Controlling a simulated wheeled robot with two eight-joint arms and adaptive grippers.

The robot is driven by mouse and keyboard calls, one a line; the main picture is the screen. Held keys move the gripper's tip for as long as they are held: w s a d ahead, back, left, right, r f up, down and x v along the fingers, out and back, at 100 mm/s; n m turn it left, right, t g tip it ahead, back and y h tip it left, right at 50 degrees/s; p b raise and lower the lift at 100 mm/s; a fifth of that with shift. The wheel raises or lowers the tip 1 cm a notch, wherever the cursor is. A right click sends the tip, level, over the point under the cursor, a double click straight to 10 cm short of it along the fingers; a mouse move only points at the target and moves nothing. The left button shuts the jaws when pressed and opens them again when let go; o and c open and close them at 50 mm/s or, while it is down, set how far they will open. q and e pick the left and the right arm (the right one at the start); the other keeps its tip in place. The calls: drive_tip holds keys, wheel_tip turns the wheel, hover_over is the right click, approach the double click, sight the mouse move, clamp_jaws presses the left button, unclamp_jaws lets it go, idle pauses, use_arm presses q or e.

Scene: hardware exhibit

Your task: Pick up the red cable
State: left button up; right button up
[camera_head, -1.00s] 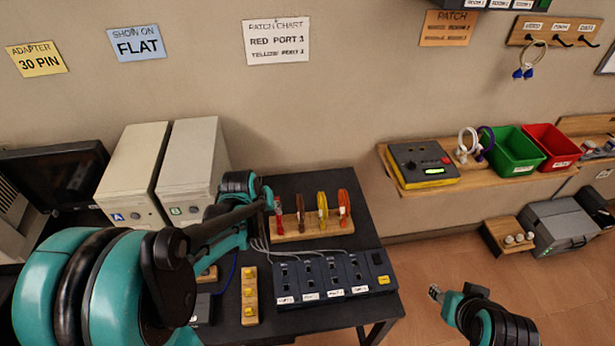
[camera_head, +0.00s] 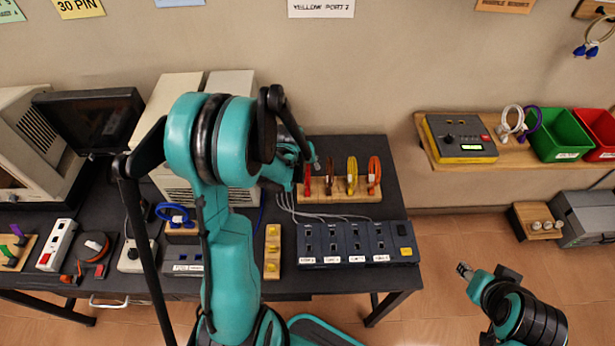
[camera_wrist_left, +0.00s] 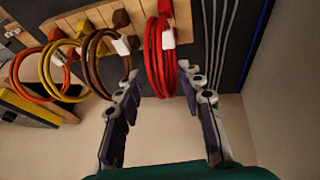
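The red cable (camera_head: 307,185) hangs coiled at the left end of the wooden cable rack (camera_head: 340,196), partly hidden by my left arm. In the left wrist view the red cable (camera_wrist_left: 161,62), with a white tag, is ahead of and between my two finger tips. My left gripper (camera_wrist_left: 163,90) is open and empty, its fingers apart on either side of the coil; contact cannot be told. My left gripper also shows in the head view (camera_head: 312,166), close to the rack. My right gripper (camera_head: 465,271) is far from the rack, over the floor; its fingers are too small to read.
Brown (camera_head: 328,180), yellow (camera_head: 352,176) and orange (camera_head: 374,176) cables hang beside the red one. A port box (camera_head: 355,243) with grey leads stands in front of the rack. A beige computer case (camera_head: 165,100) stands behind my left arm.

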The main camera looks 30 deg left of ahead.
use_arm(q)
clamp_jaws()
